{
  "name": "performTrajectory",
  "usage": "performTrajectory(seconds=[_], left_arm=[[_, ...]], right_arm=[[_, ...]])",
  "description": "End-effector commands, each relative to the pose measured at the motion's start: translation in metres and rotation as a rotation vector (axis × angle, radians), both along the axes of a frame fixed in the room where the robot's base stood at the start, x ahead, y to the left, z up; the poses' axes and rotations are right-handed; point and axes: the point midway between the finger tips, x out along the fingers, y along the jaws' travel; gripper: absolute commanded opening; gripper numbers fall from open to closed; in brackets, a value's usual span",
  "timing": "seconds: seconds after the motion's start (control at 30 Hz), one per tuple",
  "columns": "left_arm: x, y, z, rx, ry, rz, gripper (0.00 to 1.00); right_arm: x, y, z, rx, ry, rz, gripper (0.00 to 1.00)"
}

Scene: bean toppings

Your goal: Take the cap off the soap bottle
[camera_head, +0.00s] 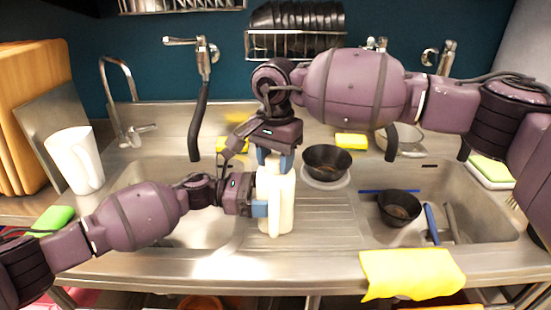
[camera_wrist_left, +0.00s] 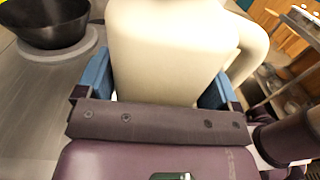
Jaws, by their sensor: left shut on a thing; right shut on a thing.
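The soap bottle (camera_head: 275,205) is cream-white and stands upright on the ribbed steel drainboard between the two sinks. My left gripper (camera_head: 259,208) comes in from the left and is shut on the lower body of the bottle. In the left wrist view the bottle (camera_wrist_left: 165,50) fills the space between the blue fingertips of my left gripper (camera_wrist_left: 158,88). My right gripper (camera_head: 275,160) points down from above and is shut at the bottle's top, with its blue fingertips on either side. The cap is hidden between those fingers.
A black bowl (camera_head: 326,158) stands on a pale round base right of the bottle. Another black bowl (camera_head: 399,207) is in the right sink. A white pitcher (camera_head: 74,160) stands at left. A yellow cloth (camera_head: 411,273) hangs over the front edge. Faucets line the back.

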Motion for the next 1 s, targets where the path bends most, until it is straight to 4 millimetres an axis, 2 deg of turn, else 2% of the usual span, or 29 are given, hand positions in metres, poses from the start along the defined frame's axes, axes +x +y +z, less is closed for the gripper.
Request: performTrajectory(seconds=[0.53,1.0], left_arm=[[0.000,0.000,0.000,0.000,0.000,0.000,0.21],[0.000,0.000,0.000,0.000,0.000,0.000,0.21]], right_arm=[[0.000,0.000,0.001,0.000,0.000,0.001,0.15],[0.000,0.000,0.014,-0.001,-0.001,0.000,0.15]])
